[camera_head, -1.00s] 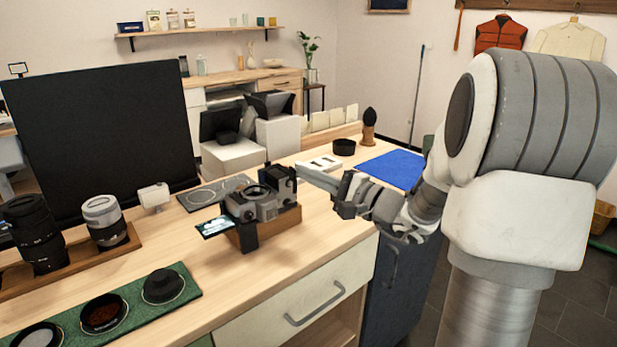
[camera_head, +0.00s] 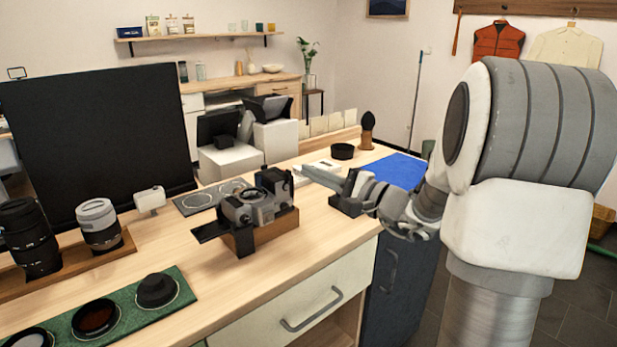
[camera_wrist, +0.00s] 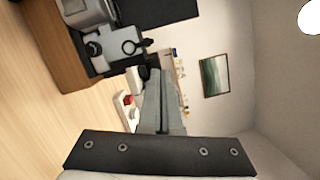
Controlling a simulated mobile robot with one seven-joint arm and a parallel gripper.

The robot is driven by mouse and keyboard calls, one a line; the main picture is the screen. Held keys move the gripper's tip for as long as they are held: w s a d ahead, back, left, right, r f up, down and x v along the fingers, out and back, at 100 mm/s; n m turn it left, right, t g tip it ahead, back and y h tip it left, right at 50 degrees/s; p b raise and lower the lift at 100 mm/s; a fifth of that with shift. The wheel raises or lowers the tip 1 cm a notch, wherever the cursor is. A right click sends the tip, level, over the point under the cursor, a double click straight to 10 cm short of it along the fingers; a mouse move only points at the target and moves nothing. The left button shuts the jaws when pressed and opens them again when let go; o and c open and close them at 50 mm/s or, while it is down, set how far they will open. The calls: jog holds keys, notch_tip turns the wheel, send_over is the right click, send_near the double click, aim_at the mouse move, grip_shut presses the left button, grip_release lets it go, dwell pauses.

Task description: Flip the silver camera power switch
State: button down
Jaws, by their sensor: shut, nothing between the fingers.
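The silver camera (camera_head: 252,207) rests on a small wooden stand (camera_head: 274,233) on the table, its dark side screen (camera_head: 210,229) swung out to the left. I cannot make out the power switch for certain. My gripper (camera_head: 306,170) is shut and empty, to the right of the camera and apart from it. In the wrist view its closed fingers (camera_wrist: 160,76) point past the camera's side.
Two lenses (camera_head: 98,225) stand at the left, with round filters on a green mat (camera_head: 122,311) in front. A black upright panel (camera_head: 98,140) stands behind. A black ring (camera_head: 343,151) and a blue cloth (camera_head: 394,169) lie beyond my gripper. The table's front right is clear.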

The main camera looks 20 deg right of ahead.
jog(key=w+d+p+v, duration=0.1)
jog(key=p+v, duration=0.1)
jog(key=v, duration=0.8)
jog(key=shift+s+d+r, duration=0.25)
jog(key=shift+d+r, duration=0.1)
